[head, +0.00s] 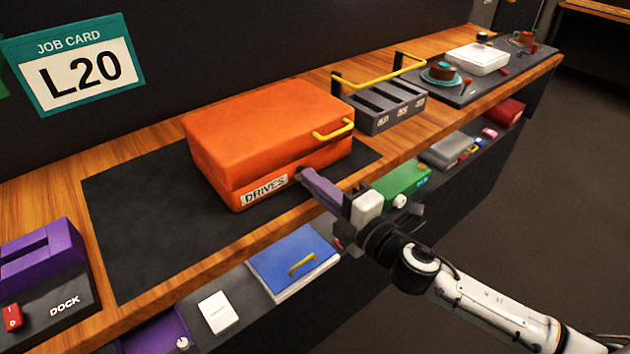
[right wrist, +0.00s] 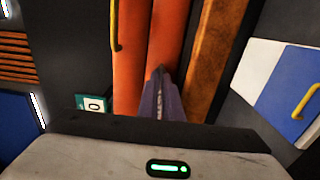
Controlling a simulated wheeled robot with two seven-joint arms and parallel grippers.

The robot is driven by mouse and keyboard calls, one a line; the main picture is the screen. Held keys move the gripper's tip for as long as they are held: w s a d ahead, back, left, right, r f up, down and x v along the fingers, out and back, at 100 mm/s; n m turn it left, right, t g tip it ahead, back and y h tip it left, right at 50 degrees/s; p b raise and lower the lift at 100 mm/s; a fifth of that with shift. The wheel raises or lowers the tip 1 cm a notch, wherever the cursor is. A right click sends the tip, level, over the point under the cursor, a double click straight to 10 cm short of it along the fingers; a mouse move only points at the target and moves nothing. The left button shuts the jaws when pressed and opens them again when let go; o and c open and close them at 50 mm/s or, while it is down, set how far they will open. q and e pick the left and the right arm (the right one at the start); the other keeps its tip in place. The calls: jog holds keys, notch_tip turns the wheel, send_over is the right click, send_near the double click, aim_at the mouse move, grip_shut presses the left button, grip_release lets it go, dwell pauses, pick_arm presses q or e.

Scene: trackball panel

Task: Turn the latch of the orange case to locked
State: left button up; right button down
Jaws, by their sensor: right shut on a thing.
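The orange case (head: 262,135) lies closed on a black mat on the wooden bench, with a yellow handle (head: 334,129) and a DRIVES label (head: 264,191) on its front. My right gripper (head: 303,176) reaches the case's front face, just right of the label, with its purple fingers shut. The latch is hidden behind the fingertips, so its position cannot be told. In the right wrist view the fingers (right wrist: 161,75) meet at the seam of the orange case (right wrist: 128,75). My left gripper is not in view.
A purple dock unit (head: 42,255) stands at the left. A grey slotted rack (head: 390,106) with a yellow bar is right of the case. A blue box (head: 290,258) and a green box (head: 402,180) sit on the lower shelf. The black mat (head: 140,225) is bare left of the case.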

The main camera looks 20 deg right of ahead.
dwell(0.4)
jog(key=c, duration=1.9)
grip_release()
jog(key=shift+c, duration=0.2)
